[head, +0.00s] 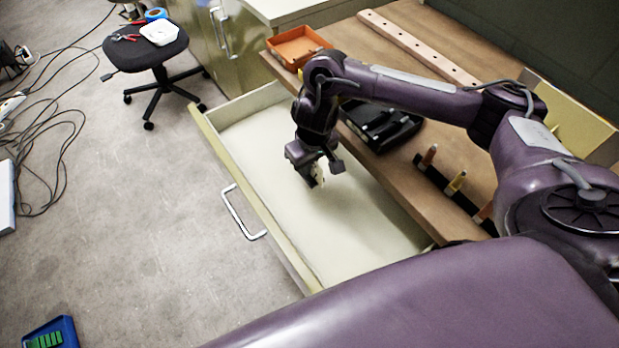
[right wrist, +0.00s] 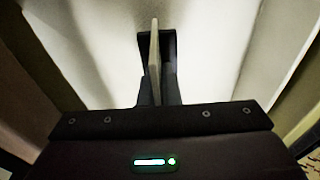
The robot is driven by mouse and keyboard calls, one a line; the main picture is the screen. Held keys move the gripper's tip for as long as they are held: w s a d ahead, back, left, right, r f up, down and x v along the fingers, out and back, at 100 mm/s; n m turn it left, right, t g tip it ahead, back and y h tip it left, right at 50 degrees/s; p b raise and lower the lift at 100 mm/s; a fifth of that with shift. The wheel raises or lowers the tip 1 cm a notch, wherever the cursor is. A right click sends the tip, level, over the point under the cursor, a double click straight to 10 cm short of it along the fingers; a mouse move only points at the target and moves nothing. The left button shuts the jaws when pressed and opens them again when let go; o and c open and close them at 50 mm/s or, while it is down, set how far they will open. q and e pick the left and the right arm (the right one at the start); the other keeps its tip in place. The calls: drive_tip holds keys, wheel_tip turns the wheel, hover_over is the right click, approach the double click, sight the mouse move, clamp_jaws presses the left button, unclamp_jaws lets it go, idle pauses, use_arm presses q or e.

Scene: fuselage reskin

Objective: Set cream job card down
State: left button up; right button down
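My right gripper (head: 316,182) hangs over the open drawer (head: 350,238), pointing down. In the right wrist view its two dark fingers (right wrist: 156,62) are close together with a thin cream job card (right wrist: 154,55) edge-on between them. In the head view only a small pale bit of the card (head: 320,182) shows at the fingertips; the gripper hides the rest. The drawer floor under it is pale and looks bare. I cannot tell whether the card touches the floor. My left gripper is not in view.
The wooden bench (head: 440,150) borders the drawer on the right, with a black tray (head: 382,127), an orange bin (head: 297,46) and a dark rack with several handles (head: 452,186). A stool (head: 145,50) holding tools stands at the back left. Cables lie on the floor.

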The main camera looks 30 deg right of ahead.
wheel_tip(320, 180, down, 4)
drive_tip(key=shift+f+b, duration=0.1)
drive_tip(key=shift+b, duration=1.1)
drive_tip(key=c, duration=2)
unclamp_jaws()
drive_tip(key=shift+c, duration=0.2)
drive_tip(key=o, duration=0.4)
